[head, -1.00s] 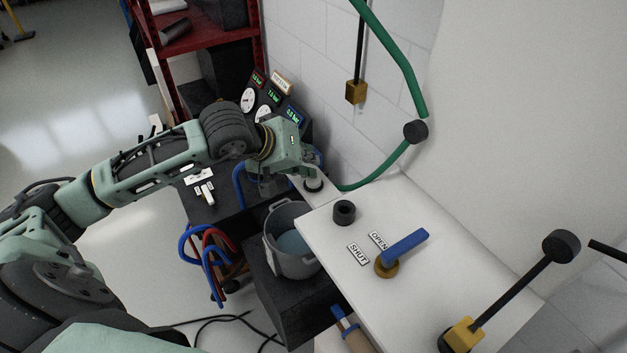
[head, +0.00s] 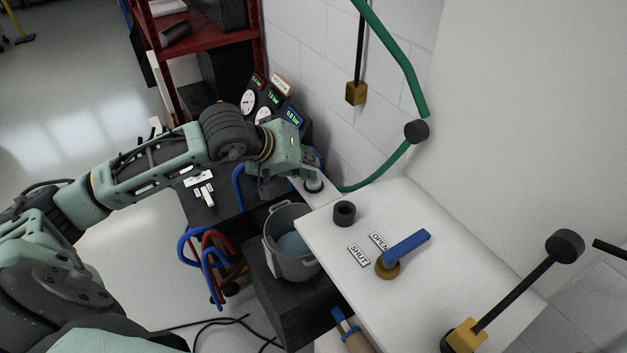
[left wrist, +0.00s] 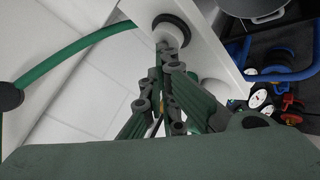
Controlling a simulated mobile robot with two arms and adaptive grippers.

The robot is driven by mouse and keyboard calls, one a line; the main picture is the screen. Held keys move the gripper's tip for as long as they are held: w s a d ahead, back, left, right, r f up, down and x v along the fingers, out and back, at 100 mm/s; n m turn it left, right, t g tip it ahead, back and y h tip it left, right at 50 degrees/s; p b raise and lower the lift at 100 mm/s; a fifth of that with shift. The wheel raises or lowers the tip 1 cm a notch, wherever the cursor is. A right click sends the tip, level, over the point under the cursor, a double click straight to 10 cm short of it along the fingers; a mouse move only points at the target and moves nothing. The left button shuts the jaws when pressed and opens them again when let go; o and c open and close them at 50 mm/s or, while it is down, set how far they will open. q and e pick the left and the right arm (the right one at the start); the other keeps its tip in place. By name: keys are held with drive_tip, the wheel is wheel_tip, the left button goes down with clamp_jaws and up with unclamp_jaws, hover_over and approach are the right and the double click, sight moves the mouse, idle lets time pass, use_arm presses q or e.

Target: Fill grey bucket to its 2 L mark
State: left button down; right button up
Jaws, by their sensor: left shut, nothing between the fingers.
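The grey bucket (head: 279,262) stands upright on a dark block beside the white counter, with bluish liquid inside. No mark on it can be read. A blue lever (head: 408,246) on a brass base sits on the counter, its handle pointing up and right, away from the OPEN label (head: 378,241) and SHUT label (head: 358,256). My left gripper (head: 314,172) is shut and empty, above the counter's far corner beyond the bucket. In the left wrist view its fingertips (left wrist: 168,52) are close to a pale, black-ringed fitting (left wrist: 173,27); contact is unclear. My right gripper is out of view.
A green hose (head: 385,170) runs along the wall to the counter. A black round fitting (head: 344,212) stands on the counter. Blue and red hoses (head: 208,262) hang left of the bucket. Gauges (head: 268,103) and a red shelf (head: 205,38) are behind.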

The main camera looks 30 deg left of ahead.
use_arm(q)
drive_tip(key=shift+f, duration=0.25)
idle(6.2)
drive_tip(key=shift+r, duration=0.95)
drive_tip(key=shift+r, duration=0.1)
drive_tip(key=shift+r+p, duration=1.1)
drive_tip(key=shift+r, duration=1.3)
